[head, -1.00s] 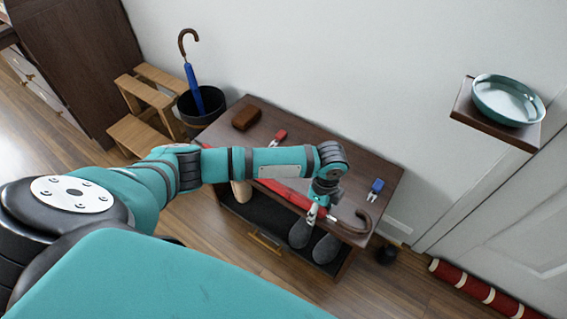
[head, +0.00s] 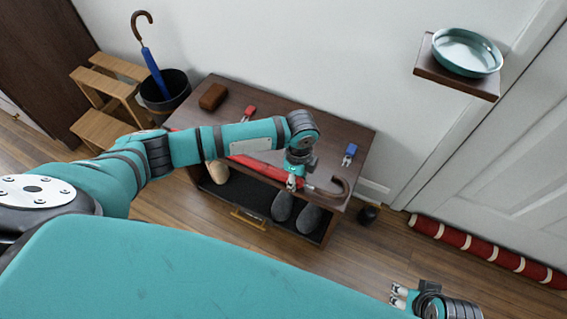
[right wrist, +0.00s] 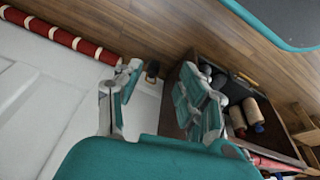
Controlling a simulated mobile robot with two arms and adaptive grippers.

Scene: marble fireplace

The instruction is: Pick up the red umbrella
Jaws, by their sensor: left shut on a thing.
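The red umbrella (head: 258,167) lies along the front of the dark wooden bench top, its brown hooked handle (head: 342,189) at the bench's right end. My left gripper (head: 292,183) is shut on the umbrella near the handle end. My left forearm hides part of the umbrella. I cannot tell whether it is clear of the bench top. My right gripper (head: 398,296) is low at the right of the head view, away from the bench. In the right wrist view its fingers (right wrist: 160,98) are spread and empty.
The bench (head: 335,133) also bears a brown case (head: 213,96), a red item (head: 249,113) and a blue item (head: 349,154). Shoes (head: 283,206) sit below. A bin (head: 164,92) holds a blue umbrella (head: 155,72). A wall shelf (head: 455,79) bears a teal bowl (head: 467,53). A red roll (head: 487,250) lies by the door.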

